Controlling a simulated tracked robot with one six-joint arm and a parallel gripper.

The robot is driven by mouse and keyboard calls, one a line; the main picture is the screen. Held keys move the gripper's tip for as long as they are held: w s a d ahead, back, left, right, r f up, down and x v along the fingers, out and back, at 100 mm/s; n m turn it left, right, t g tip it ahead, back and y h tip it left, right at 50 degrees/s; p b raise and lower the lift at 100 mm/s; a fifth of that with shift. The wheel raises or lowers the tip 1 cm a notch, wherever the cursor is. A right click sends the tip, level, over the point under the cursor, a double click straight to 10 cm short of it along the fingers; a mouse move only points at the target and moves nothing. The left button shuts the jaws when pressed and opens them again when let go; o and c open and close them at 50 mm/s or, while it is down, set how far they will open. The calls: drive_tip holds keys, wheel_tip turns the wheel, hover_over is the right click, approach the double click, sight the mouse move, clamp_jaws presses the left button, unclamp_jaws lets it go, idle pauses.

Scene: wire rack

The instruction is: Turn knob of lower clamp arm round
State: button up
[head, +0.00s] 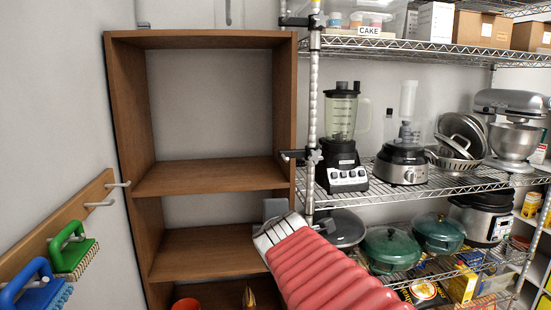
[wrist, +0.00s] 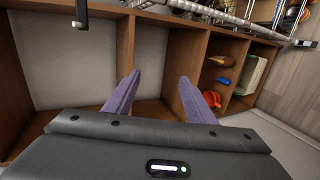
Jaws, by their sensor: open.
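The lower clamp arm (head: 289,155) is a short black bar on the chrome rack post, reaching left across the front edge of the wooden cabinet. Its small grey knob (head: 316,157) sits on the post side. A black clamp piece also shows at the top left of the wrist view (wrist: 81,12); its knob is not clear there. My gripper (head: 272,210) is below the lower clamp arm, in front of the cabinet, apart from the knob. In the wrist view its two purple fingers (wrist: 160,78) stand apart with nothing between them. My red-sleeved arm hides part of the lower rack.
An upper clamp arm (head: 297,21) is on the same post. The wooden cabinet (head: 204,40) has open shelves; a red bowl (head: 186,304) sits low. A blender (head: 341,140) stands just right of the post. Green and blue brushes (head: 73,254) hang at left.

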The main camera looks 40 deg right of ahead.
drive_tip(key=s+d+r+n+t, duration=0.2)
drive_tip(key=s+d+r+n, duration=0.1)
drive_tip(key=d+r+n, duration=0.2)
drive_tip(key=s+d+r+n+t+h, duration=0.1)
drive_tip(key=s+d+r+n+t, duration=0.1)
drive_tip(key=d+r+n, duration=0.4)
drive_tip(key=s+d+n, duration=0.1)
drive_tip(key=d+n, duration=0.3)
drive_tip(key=n, duration=0.3)
drive_tip(key=shift+s+d+n+t+h, duration=0.15)
drive_tip(key=shift+d+n+t+h, duration=0.15)
drive_tip(key=shift+n+t, duration=0.1)
